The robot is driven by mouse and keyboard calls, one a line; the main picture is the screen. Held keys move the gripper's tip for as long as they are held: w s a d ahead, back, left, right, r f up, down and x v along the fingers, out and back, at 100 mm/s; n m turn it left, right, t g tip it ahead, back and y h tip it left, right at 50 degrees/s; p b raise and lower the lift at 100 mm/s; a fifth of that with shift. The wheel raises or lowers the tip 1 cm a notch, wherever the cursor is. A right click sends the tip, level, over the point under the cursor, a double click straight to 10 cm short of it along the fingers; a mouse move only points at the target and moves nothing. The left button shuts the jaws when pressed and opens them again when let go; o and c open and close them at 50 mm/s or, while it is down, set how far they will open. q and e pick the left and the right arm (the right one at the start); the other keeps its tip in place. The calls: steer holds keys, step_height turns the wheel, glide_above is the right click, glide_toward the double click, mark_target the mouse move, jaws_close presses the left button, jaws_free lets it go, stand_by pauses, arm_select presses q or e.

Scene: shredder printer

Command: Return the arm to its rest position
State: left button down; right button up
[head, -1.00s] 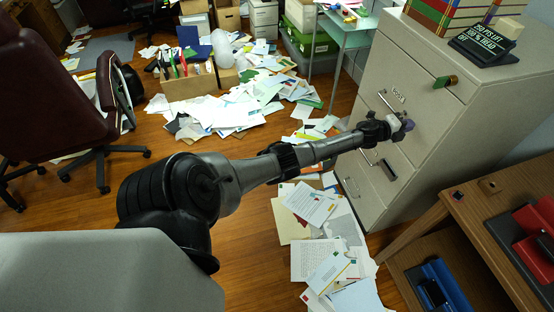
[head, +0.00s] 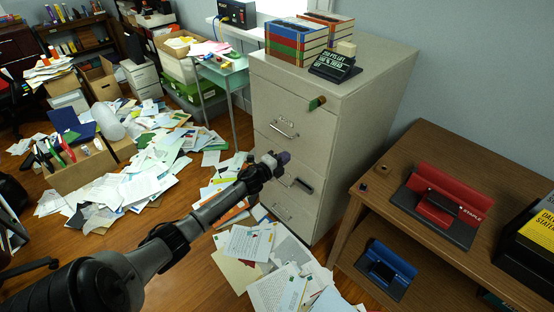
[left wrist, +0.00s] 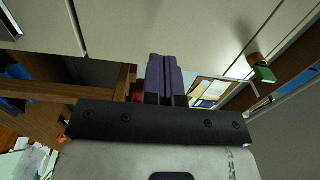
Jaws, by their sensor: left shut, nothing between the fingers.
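My left arm reaches in from the lower left of the head view. Its gripper (head: 283,160) is in front of the grey filing cabinet (head: 350,130), near the drawer handles. In the left wrist view the two purple fingers (left wrist: 164,78) are together with nothing between them. Whether they touch the cabinet cannot be told from the head view. The cabinet drawers look closed. My right gripper is not in view.
A wooden desk (head: 425,150) with a red stapler (head: 440,204) stands at the right, and a blue stapler (head: 387,268) lies on its lower shelf. Papers (head: 285,270) cover the floor before the cabinet. A cardboard box (head: 85,168) stands at the left.

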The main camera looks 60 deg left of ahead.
arm_select(q)
steer(key=s, duration=0.3)
steer(key=shift+s+d+p, duration=0.2)
steer(key=shift+d+p, duration=0.1)
